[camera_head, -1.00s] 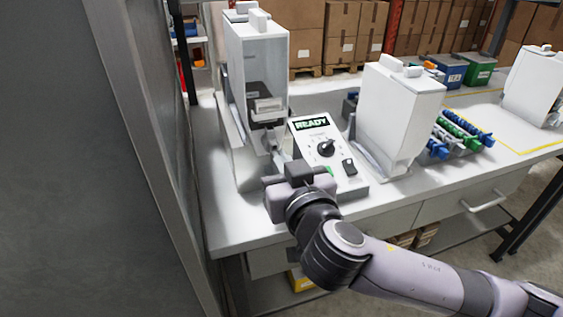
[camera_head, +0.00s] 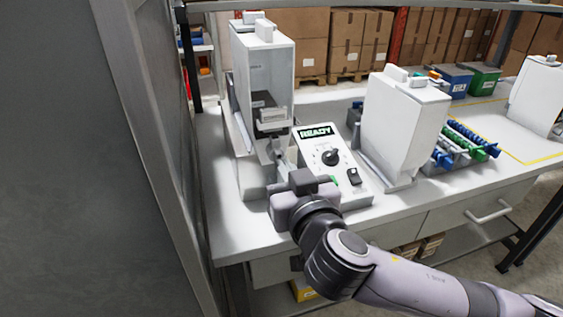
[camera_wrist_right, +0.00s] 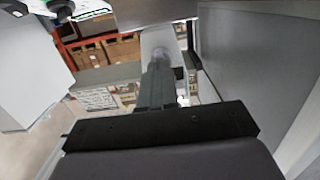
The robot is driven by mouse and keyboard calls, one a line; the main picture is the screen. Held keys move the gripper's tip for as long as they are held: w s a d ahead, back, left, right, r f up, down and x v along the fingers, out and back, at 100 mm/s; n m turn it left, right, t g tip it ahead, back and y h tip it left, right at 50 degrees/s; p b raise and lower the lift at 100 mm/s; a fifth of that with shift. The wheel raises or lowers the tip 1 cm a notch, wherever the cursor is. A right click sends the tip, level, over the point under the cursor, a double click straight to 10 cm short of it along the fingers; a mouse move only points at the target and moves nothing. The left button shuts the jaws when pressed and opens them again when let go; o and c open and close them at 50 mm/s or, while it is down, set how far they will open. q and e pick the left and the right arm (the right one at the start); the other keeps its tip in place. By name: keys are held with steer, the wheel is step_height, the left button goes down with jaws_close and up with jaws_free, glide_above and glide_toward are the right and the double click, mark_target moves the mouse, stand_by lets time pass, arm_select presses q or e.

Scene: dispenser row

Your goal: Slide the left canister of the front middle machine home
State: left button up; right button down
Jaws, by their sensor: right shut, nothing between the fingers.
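The left canister (camera_head: 266,72) is a tall box with a clear front and dark contents low inside. It stands upright at the left end of the bench, above a grey holder. The control panel (camera_head: 331,160) beside it reads READY. My right gripper (camera_head: 282,160) is low in front of the canister's base, left of the panel. Its fingers are shut and empty, and they also show in the wrist view (camera_wrist_right: 158,80). Whether the fingertips touch the holder cannot be told. A white canister (camera_head: 402,125) stands right of the panel. My left gripper is out of view.
A grey upright post (camera_head: 150,120) stands close on the left. Right of the white canister is a rack of blue and green pieces (camera_head: 470,140), with blue and green bins (camera_head: 481,80) behind. Another white unit (camera_head: 537,95) is at far right. The bench front (camera_head: 400,205) is clear.

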mark_target(277, 156)
steer(key=shift+r+b+x, duration=0.1)
steer(key=shift+b+x, duration=0.15)
steer(key=shift+x, duration=0.9)
steer(key=shift+r+b+x, duration=0.15)
steer(key=shift+b+x, duration=0.1)
steer(key=shift+x, duration=0.9)
steer(key=f+p+v, duration=0.1)
steer(key=v, duration=0.7)
steer(key=s+d+f+g, duration=0.2)
steer(key=d+f, duration=0.2)
steer(key=f, duration=0.6)
steer(key=s+d+f+g, duration=0.2)
steer(key=d+f, duration=0.2)
steer(key=f, duration=0.6)
steer(key=s+d+f+m+g+h, duration=0.1)
steer(key=s+d+f+h, duration=0.2)
steer(key=s+d+f, duration=0.8)
steer(key=shift+s+f+g, duration=0.3)
steer(key=shift+s+f, duration=0.35)
steer(key=shift+f, duration=0.15)
steer(key=shift+d, duration=0.15)
